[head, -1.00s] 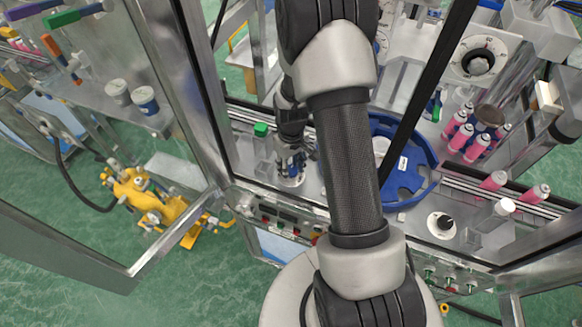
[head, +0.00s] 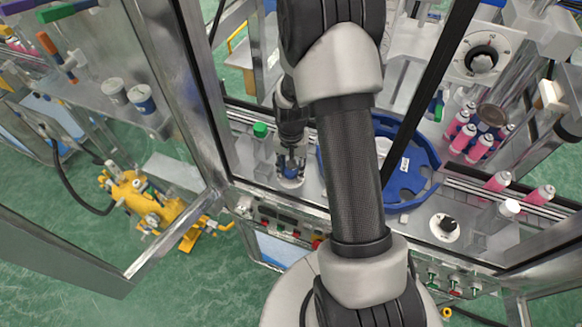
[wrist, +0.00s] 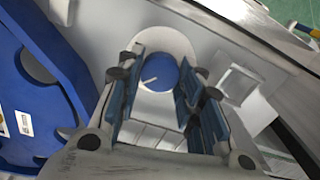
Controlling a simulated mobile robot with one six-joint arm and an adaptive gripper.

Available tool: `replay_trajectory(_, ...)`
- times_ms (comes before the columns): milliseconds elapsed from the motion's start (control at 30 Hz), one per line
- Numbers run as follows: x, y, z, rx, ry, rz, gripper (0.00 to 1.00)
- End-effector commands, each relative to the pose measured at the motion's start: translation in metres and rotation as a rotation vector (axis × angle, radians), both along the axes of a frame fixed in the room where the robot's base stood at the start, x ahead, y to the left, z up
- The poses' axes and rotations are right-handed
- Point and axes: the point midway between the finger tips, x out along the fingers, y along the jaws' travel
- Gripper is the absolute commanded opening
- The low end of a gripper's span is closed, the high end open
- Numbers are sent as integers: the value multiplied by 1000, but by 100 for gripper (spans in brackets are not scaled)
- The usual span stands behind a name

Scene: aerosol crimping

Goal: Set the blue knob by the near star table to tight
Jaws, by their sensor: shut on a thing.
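The blue knob (wrist: 160,74) sits on a rounded pale plate (wrist: 181,43) in the wrist view. Its white pointer line slants toward the picture's lower left. My gripper (wrist: 162,92) is shut on the knob, with a blue-padded finger on each side of it. In the head view my gripper (head: 290,166) points down at the plate left of the blue star table (head: 419,187), and the knob itself cannot be made out there. The star table (wrist: 62,105) also fills the left of the wrist view. No tight or loose mark is legible.
A metal frame post (head: 188,90) rises farther left. A second dial with a black knob (head: 447,225) lies to the right, near several pink cans (head: 497,181). A small square fitting (wrist: 237,84) is close to the right finger.

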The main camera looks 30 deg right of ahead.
Motion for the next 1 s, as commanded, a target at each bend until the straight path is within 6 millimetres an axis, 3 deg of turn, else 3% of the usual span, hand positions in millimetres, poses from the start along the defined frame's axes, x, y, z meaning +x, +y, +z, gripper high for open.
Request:
replay_trajectory(700, 0, 0, 0, 1, -1, -79, 10)
replay_trajectory(733, 0, 0, 0, 1, -1, -79, 34)
replay_trajectory(1000, 0, 0, 0, 0, 0, -78, 52)
